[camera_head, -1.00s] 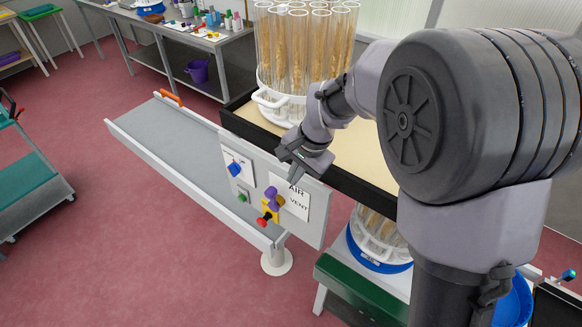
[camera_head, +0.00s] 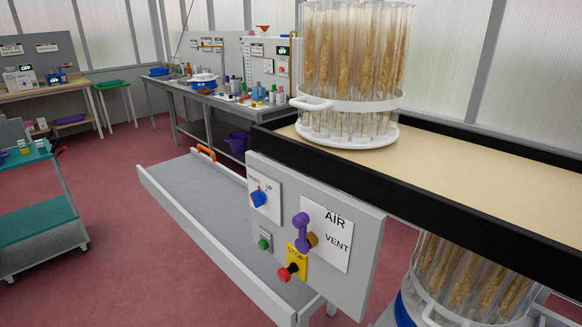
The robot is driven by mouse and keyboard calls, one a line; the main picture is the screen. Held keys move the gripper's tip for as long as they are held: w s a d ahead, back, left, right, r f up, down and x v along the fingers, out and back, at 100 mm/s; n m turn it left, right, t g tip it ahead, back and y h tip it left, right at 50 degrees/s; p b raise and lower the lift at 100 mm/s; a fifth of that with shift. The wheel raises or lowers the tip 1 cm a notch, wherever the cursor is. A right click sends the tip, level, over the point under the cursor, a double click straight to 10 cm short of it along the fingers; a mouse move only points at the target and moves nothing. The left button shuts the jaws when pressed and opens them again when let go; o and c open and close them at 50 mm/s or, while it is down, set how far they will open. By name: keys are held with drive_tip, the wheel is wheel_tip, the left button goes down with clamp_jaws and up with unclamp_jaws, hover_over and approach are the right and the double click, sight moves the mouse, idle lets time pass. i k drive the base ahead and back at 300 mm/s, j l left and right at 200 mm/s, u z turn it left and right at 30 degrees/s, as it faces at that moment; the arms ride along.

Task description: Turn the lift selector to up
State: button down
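The lift selector is a blue knob (camera_head: 258,198) on a white plate marked DOWN on the left and UP on the right. The plate is on the left part of a grey control panel (camera_head: 349,293). The knob is too small to tell for certain which mark it points at. My gripper is not in view, and nothing covers the selector.
The panel also bears a purple AIR/VENT lever (camera_head: 302,232), a green button (camera_head: 264,244) and a red stop button (camera_head: 288,272). A grey tray (camera_head: 200,195) extends left. A rack of wheat tubes (camera_head: 350,70) stands on the black-edged platform (camera_head: 470,150).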

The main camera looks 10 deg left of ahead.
sight(257, 198)
drive_tip(key=i+j, duration=0.8)
drive_tip(key=j, duration=0.25)
